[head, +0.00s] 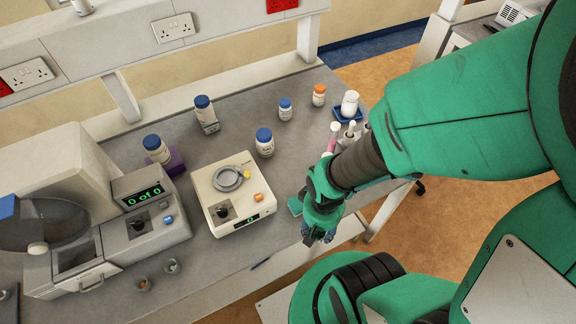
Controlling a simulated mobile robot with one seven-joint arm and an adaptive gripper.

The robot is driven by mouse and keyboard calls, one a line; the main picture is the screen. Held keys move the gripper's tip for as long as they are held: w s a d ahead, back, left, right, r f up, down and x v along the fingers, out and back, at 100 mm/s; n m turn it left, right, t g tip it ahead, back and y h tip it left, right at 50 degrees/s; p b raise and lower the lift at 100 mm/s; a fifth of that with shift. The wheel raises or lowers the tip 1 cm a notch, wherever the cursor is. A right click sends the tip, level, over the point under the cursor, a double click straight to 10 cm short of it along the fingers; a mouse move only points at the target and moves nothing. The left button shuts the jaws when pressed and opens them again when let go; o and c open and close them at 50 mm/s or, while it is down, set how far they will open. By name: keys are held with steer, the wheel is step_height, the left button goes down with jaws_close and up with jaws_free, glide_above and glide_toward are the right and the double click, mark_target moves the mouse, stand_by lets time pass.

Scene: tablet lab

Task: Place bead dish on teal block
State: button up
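The teal block (295,206) lies flat near the front edge of the bench, right of the cream balance, partly covered by my gripper. My gripper (318,238) hangs near the front edge of the bench, beside the block in the picture. Its fingers are too small and dark to tell open from shut. Two small clear dishes stand at the lower left of the bench, in front of the grey counting machine: one dish (143,285) with brownish contents and one dish (173,267) with pale contents. I cannot tell which is the bead dish.
The counting machine (150,225) reads "0 of 0". Several capped bottles, including a blue-capped bottle (264,143), stand farther back. A blue tray (348,115) holds a white bottle. Bench between balance and dishes is clear.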

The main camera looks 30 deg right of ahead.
steer(key=w, duration=0.4)
steer(key=w+d+f, duration=0.1)
steer(key=w, duration=0.4)
steer(key=w+d+b, duration=0.1)
steer(key=w, duration=0.4)
steer(key=shift+f, duration=0.2)
steer(key=shift+f, duration=1.75)
steer(key=shift+f+b, duration=0.15)
steer(key=shift+b, duration=0.15)
steer(key=o, duration=1.2)
step_height(320, 180, up, 12)
steer(key=shift+r+p, duration=0.2)
steer(key=shift+p, duration=0.75)
